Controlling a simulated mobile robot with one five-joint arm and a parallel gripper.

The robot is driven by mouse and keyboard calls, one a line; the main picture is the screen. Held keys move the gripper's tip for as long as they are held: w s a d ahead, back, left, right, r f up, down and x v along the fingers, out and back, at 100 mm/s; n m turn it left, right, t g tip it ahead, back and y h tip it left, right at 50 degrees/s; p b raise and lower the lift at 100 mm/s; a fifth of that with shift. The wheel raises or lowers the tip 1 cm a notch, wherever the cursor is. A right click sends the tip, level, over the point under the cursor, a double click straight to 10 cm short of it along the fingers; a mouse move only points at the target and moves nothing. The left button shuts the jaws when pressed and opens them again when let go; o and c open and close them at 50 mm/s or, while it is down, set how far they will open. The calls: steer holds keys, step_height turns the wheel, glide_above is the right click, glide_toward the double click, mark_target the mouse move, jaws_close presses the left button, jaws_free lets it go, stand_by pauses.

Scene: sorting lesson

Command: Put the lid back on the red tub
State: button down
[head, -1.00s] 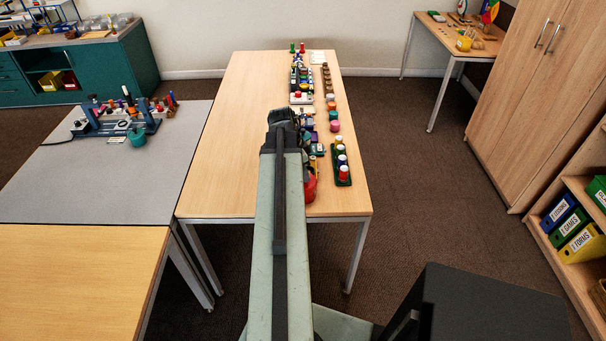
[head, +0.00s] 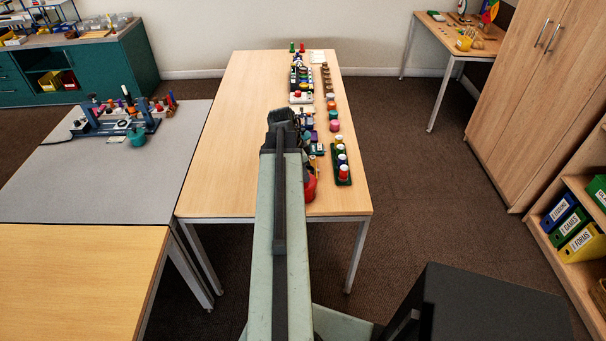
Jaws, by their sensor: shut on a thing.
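The red tub (head: 311,187) stands near the front of the long wooden table, partly hidden behind my arm. Only its right side shows. My gripper (head: 281,118) is seen from behind at the far end of the arm, over the table and beyond the tub in the picture. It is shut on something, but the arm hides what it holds. I cannot pick out the tub's lid.
A dark green tray of coloured pegs (head: 342,165) stands right of the tub. Several small coloured items line the table's right half towards the back. The left half of the wooden table (head: 235,150) is clear. A grey table (head: 60,180) with a blue apparatus (head: 115,123) stands left.

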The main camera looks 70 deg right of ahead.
steer(key=c, duration=0.7)
jaws_free()
steer(key=shift+r, duration=0.15)
step_height(320, 180, up, 7)
steer(key=p, duration=0.7)
jaws_close()
